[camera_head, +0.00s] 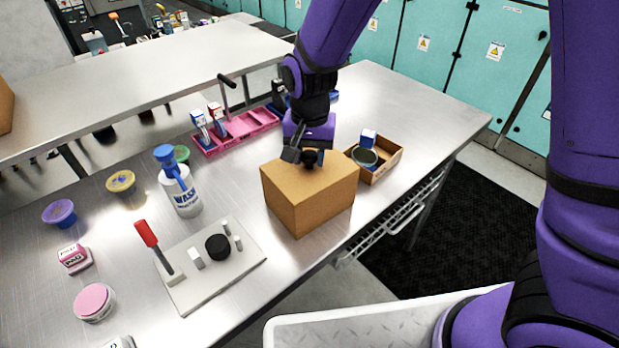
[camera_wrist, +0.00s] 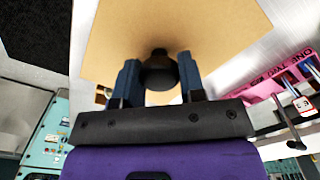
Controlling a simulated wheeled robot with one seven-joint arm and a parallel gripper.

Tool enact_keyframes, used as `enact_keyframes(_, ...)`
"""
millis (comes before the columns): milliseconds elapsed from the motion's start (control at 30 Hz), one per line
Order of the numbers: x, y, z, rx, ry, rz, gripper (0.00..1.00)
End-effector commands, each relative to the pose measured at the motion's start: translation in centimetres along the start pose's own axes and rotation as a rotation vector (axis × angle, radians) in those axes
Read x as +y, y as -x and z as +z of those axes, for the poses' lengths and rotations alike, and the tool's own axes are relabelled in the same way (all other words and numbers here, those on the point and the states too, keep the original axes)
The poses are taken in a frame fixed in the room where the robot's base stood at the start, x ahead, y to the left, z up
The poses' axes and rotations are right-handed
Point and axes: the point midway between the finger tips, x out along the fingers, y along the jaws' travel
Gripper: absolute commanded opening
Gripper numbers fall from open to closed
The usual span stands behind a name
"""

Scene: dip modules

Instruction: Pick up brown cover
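The brown cover (camera_head: 308,199) is a box-shaped cover with a dark round knob on its top. In the head view it is upright at the table's front edge, right of the middle; I cannot tell whether its base touches the table. My gripper (camera_head: 308,157) is at the top of the cover, around the knob. In the wrist view the cover's tan top (camera_wrist: 215,35) fills the upper middle, and the knob (camera_wrist: 159,72) sits between the two fingers of my gripper (camera_wrist: 160,75). The fingers appear close against the knob on both sides.
A small wooden box (camera_head: 388,170) with a cup inside stands just right of the cover. A grey board (camera_head: 225,268) with a red-handled lever lies to the left. A wash bottle (camera_head: 181,188) and a pink tray (camera_head: 240,133) stand behind. Several tubs are at the far left.

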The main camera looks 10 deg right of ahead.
Motion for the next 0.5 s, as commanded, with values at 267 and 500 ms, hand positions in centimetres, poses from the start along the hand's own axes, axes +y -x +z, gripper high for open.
enact_keyframes(267,-0.01,0.03,-0.01,0.0,0.0,0.0,0.0)
enact_keyframes(500,-0.05,0.73,-0.03,0.001,0.0,-0.002,0.0)
